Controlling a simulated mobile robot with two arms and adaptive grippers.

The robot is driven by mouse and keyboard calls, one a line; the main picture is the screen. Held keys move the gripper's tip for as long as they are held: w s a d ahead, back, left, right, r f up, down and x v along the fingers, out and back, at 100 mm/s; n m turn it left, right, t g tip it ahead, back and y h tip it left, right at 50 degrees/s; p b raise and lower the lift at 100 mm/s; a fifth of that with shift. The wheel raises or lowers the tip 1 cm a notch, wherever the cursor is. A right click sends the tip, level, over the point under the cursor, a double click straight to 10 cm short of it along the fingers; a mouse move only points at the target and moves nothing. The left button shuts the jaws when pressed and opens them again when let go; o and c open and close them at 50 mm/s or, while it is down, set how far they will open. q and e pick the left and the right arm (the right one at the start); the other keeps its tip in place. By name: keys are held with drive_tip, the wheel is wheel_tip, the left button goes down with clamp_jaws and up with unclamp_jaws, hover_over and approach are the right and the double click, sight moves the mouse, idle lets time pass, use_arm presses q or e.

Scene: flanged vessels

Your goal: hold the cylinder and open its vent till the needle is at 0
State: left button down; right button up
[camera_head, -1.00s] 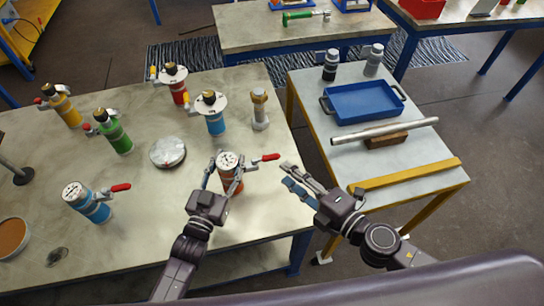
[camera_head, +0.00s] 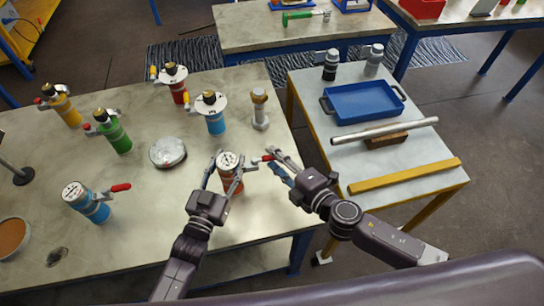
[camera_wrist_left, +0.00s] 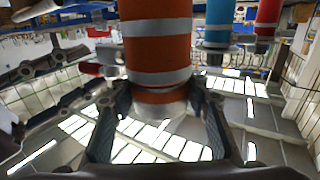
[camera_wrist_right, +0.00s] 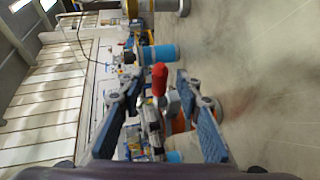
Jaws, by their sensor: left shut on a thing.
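The orange cylinder (camera_head: 233,185) stands on the near right of the long table, with a round white gauge (camera_head: 229,160) on top. The gauge's needle is too small to read. Its red vent lever (camera_head: 262,158) points right. My left gripper (camera_head: 227,174) is shut on the orange cylinder. In the left wrist view the orange body (camera_wrist_left: 158,45) with grey bands rises between its fingers. My right gripper (camera_head: 272,161) is open at the lever's tip. In the right wrist view the red lever (camera_wrist_right: 160,80) shows between the parted fingers; contact cannot be told.
A blue cylinder with a red lever (camera_head: 90,203) stands at left; a green one (camera_head: 115,135), a yellow one (camera_head: 64,108) and others stand behind. The side table holds a blue tray (camera_head: 362,119) and a yellow bar (camera_head: 405,175).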

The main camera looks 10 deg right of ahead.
drive_tip(key=shift+x, duration=0.85)
clamp_jaws()
